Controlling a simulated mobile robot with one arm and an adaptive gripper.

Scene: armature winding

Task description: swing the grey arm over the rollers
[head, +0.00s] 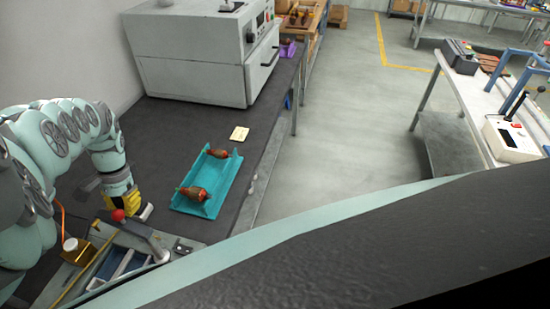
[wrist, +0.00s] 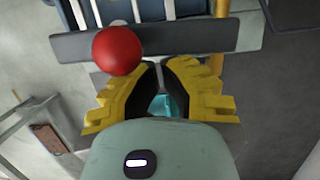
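The grey arm (head: 143,236) with a red ball knob (head: 118,215) is on the bench machine at the lower left of the head view. My gripper (head: 125,203), with yellow fingers, is low just behind the knob. In the wrist view the red knob (wrist: 117,50) is just left of and beyond my fingertips (wrist: 161,68). The fingertips are close together, with nothing clearly held between them. Pale rollers (wrist: 121,10) lie in a blue frame at the top of the wrist view. A grey bar (wrist: 205,37) crosses in front of them. Contact with the knob cannot be told.
A teal tray (head: 226,187) with two copper-wound armatures is on the dark bench, right of the machine. Another table (head: 470,92) stands at the right, across open floor.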

